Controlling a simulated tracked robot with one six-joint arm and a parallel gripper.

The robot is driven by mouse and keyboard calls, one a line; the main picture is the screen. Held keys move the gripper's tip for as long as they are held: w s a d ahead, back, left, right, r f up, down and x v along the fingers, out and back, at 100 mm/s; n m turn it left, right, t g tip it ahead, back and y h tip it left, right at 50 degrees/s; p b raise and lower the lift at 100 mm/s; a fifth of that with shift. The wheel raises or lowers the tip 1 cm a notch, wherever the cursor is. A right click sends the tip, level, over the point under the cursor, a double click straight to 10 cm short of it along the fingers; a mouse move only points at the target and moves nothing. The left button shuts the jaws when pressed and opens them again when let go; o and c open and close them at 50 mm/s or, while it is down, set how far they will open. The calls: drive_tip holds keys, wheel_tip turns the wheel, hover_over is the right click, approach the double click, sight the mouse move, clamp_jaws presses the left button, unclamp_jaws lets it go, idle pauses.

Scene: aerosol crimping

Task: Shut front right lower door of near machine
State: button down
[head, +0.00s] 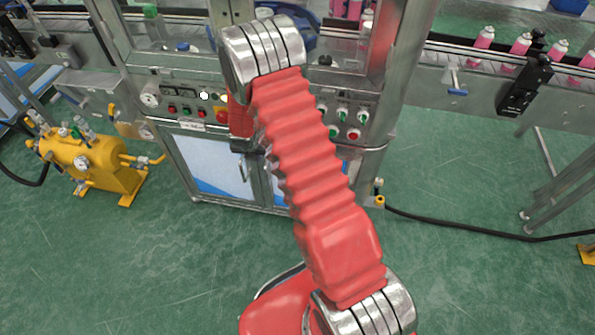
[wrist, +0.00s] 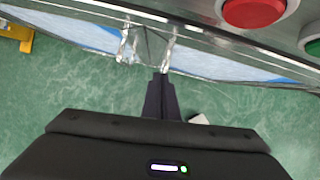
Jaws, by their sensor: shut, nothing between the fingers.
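The near machine (head: 185,128) stands ahead of me, with two lower front doors of metal frame and pale blue panel. The left lower door (head: 205,160) looks flush in the head view. The right lower door is mostly hidden there by my red arm; it shows in the wrist view (wrist: 220,65). I cannot tell whether it is ajar. Two metal handles flank the middle seam, the left one (wrist: 126,44) and the right one (wrist: 169,52). My gripper (wrist: 162,78) is shut and empty, its tips just below the right handle; contact cannot be told.
A control panel with red and green buttons (wrist: 253,10) sits above the doors. A yellow pressure unit (head: 95,160) stands on the floor at left. A conveyor with pink cans (head: 520,45) runs at upper right. A black cable (head: 470,228) crosses the green floor at right.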

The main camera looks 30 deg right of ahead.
drive_tip(key=s+a+f+v, duration=0.1)
drive_tip(key=a+v, duration=0.1)
drive_tip(key=v, duration=0.9)
drive_tip(key=shift+s, duration=0.25)
idle(0.6)
